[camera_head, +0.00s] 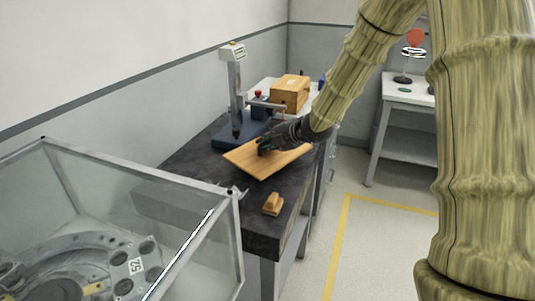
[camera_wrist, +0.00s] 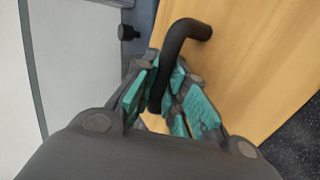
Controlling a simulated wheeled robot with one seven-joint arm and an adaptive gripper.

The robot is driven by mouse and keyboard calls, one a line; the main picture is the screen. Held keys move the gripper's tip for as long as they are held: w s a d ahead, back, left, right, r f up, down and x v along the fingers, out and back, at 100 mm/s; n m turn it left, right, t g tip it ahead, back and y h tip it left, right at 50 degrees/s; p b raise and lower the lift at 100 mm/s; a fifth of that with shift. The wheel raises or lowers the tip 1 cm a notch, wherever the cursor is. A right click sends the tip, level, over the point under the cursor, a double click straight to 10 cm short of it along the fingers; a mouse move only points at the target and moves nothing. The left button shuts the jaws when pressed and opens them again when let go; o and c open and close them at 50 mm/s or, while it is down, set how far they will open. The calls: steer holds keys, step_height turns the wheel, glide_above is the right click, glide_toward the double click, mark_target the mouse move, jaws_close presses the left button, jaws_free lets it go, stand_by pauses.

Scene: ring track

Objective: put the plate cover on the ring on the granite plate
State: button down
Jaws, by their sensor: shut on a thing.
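The plate cover (camera_head: 265,164) is a flat light-wood board over the dark granite plate (camera_head: 180,168). In the wrist view the cover (camera_wrist: 250,60) fills the right side, with a bent black handle (camera_wrist: 185,34). My gripper (camera_head: 268,143) is shut on this handle, with its teal finger pads (camera_wrist: 172,95) around it. I cannot tell whether the board rests on the granite or is held just above it. I see no ring on the granite; the board hides the part beneath it.
A measuring stand (camera_head: 237,95) with a blue base is close behind the board. A small wooden block (camera_head: 272,204) lies near the front. A wooden box (camera_head: 290,92) stands behind. A clear-walled case (camera_head: 105,190) is at left. The floor at right is clear.

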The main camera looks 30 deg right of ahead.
mark_target(270, 152)
steer(key=shift+f, duration=2.3)
steer(key=shift+r, duration=0.15)
steer(key=c, duration=1.9)
jaws_free()
steer(key=shift+f, duration=0.2)
steer(key=o, duration=0.4)
steer(key=shift+r, duration=0.1)
steer(key=shift+s+d+r, duration=0.2)
steer(key=shift+s+r, duration=0.15)
steer(key=shift+s, duration=0.05)
steer(key=v, duration=1.1)
steer(key=shift+s, duration=0.1)
